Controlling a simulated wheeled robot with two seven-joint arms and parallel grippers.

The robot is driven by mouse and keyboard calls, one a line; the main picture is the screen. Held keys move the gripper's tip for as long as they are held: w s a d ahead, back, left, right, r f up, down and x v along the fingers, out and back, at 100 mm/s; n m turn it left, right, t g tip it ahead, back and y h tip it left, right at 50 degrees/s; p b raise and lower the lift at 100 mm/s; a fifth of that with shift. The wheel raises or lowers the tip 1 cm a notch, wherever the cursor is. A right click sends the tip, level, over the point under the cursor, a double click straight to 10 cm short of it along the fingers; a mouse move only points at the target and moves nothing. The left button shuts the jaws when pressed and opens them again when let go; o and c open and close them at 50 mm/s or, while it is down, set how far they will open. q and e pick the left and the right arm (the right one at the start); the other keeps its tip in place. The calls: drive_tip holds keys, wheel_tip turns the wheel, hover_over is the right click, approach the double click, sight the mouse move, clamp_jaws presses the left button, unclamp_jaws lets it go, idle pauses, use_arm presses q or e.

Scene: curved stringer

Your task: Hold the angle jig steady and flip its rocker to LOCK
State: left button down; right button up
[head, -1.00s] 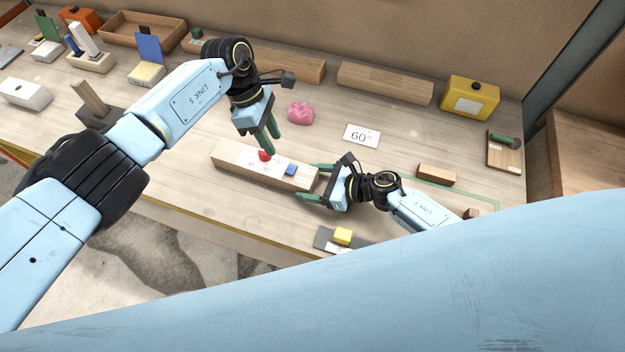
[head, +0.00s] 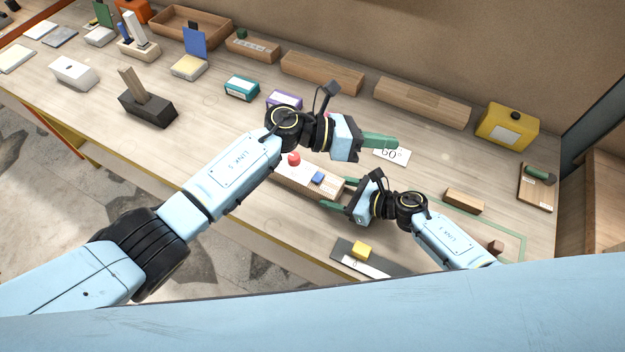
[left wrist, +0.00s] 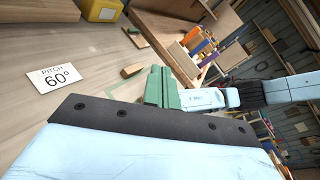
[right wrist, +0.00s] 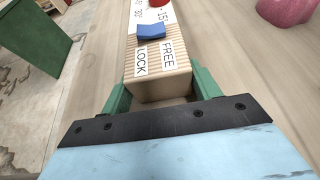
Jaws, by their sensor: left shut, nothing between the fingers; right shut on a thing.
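The angle jig (head: 305,183) is a long pale wooden block with a red knob (head: 293,158) and a blue rocker (head: 317,177) on top. My right gripper (head: 334,192) is shut on the jig's near end. The right wrist view shows the jig (right wrist: 160,88) between the green fingers, with LOCK and FREE labels beside the blue rocker (right wrist: 150,32). I cannot tell which way the rocker is tipped. My left gripper (head: 397,143) is shut and empty, above the bench beyond the jig. My left arm hides the jig's far end in the head view.
The PITCH 60° card (left wrist: 54,77) lies near my left gripper. A small wooden block (head: 464,201) and a yellow box (head: 507,127) are to the right. Wooden blocks line the back.

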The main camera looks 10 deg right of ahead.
use_arm(q)
wheel_tip(320, 180, up, 5)
drive_tip(key=w+a+n+t+h, duration=0.2)
drive_tip(key=a+n+t+h, duration=0.15)
drive_tip(key=n+t, duration=0.75)
drive_tip(key=w+a+f+n+t+y, duration=0.25)
drive_tip(key=a+n+t+y, duration=0.4)
drive_tip(key=n, duration=1.05)
drive_tip(key=s+a+f+n+g+y, duration=0.4)
drive_tip(key=s+a+f+n, duration=0.4)
drive_tip(key=n, duration=0.6)
wheel_tip(320, 180, down, 2)
drive_tip(key=shift+s+a+f+n+y, duration=0.15)
drive_tip(key=shift+s+a+n+y, duration=0.2)
drive_tip(key=shift+s, duration=0.6)
drive_tip(key=shift+g, duration=0.25)
